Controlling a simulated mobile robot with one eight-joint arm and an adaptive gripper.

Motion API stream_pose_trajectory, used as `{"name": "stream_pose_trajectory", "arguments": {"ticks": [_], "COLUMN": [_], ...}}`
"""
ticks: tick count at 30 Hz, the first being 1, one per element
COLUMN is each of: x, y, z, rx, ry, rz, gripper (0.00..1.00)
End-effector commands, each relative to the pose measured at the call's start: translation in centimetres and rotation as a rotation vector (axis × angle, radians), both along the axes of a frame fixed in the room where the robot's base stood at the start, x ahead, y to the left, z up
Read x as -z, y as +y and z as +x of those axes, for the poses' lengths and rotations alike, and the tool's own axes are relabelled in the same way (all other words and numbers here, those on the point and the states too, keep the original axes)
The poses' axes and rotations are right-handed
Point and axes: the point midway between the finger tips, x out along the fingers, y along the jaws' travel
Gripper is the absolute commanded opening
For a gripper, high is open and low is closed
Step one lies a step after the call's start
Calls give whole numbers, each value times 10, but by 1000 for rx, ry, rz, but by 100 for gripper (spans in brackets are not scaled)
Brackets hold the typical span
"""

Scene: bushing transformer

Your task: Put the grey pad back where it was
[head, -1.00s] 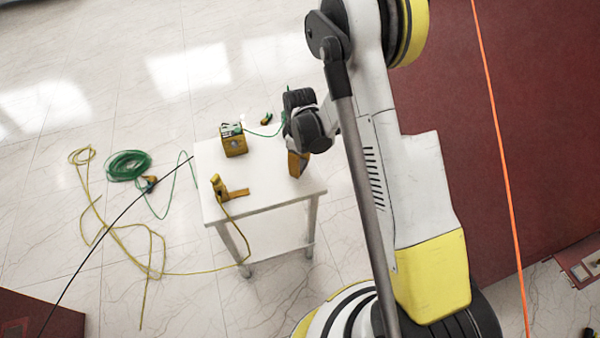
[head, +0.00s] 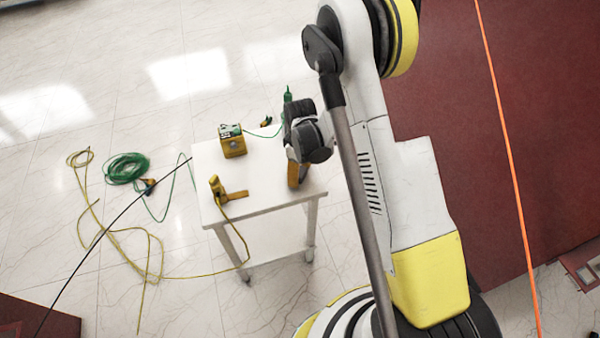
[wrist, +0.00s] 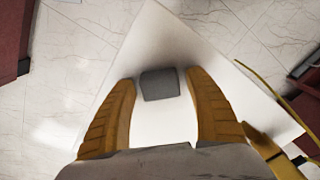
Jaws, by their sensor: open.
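The grey pad (wrist: 160,84) is a small dark block on the white table (wrist: 160,125) in the wrist view. It lies between the tips of my gripper's (wrist: 161,77) two yellow-brown fingers, with white table showing on both sides of it. The fingers are spread apart and hold nothing. Whether the gripper is at the pad's height or above it, I cannot tell. In the head view my gripper (head: 298,174) is over the right part of the white table (head: 265,200), below my dark wrist. The pad is hidden there.
A yellow box device (head: 232,142) stands on the table's back left. A yellow tool (head: 227,192) with a yellow cable is at the front left. A green-tipped item (head: 287,96) shows behind my wrist. A green cable coil (head: 127,168) lies on the floor at left.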

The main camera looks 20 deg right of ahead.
Motion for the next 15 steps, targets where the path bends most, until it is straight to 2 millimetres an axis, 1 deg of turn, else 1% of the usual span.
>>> {"name": "stream_pose_trajectory", "arguments": {"ticks": [2,5,12,15], "x": [-5,-21,-77,-97], "y": [0,0,0,0], "z": [0,0,0,0], "rx": [0,0,0,0], "ry": [0,0,0,0], "rz": [0,0,0,0], "gripper": [63,63,63,63]}}
